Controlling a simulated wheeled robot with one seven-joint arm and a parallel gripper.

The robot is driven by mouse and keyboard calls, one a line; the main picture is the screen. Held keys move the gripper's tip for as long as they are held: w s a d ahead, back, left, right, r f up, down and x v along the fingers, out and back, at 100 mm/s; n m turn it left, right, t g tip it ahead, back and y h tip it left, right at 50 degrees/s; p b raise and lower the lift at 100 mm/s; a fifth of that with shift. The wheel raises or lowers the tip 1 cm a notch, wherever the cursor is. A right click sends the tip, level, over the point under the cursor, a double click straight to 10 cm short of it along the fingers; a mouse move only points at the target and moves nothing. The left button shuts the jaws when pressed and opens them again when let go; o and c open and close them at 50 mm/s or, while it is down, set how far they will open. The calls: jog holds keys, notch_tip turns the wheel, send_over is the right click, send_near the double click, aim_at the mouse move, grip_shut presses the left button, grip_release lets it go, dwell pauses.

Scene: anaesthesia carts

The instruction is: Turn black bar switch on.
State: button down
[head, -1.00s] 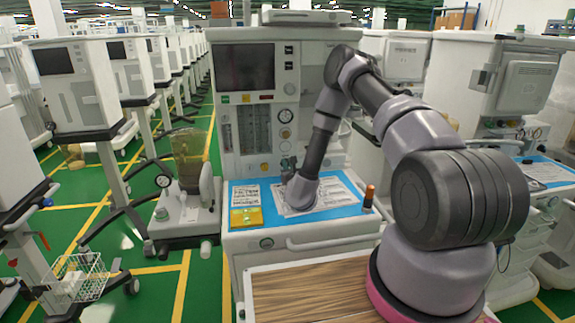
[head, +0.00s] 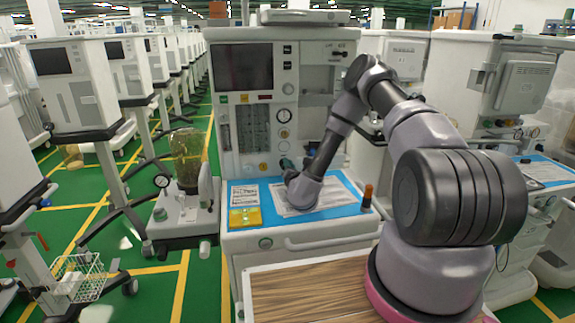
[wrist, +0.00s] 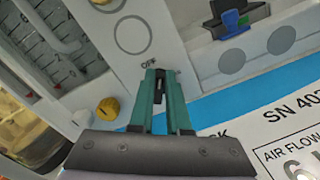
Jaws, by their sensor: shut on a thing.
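The black bar switch (wrist: 158,86) shows in the wrist view between the two teal fingers of my gripper (wrist: 160,84), just below a printed "OFF" label. My gripper is shut on it, and the fingers cover most of its sides. In the head view my gripper (head: 287,165) is at the lower front panel of the anaesthesia machine (head: 267,140), above the blue worktop. The switch itself is hidden there.
A yellow knob (wrist: 108,108) sits left of the fingers in the wrist view. The blue worktop (head: 345,198) carries printed sheets, a yellow pad (head: 245,217) and an orange-topped bottle (head: 368,196).

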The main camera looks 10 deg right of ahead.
jog(key=m, duration=0.4)
jog(key=shift+d+f+m, duration=0.3)
jog(key=shift+d+m, duration=0.05)
jog(key=shift+m, duration=0.05)
jog(key=m, duration=0.5)
jog(key=shift+d+f, duration=0.1)
jog(key=shift+f, duration=0.25)
jog(key=c, duration=0.9)
grip_release()
jog(key=shift+s, duration=0.15)
jog(key=s, duration=1)
jog(key=shift+s, duration=0.3)
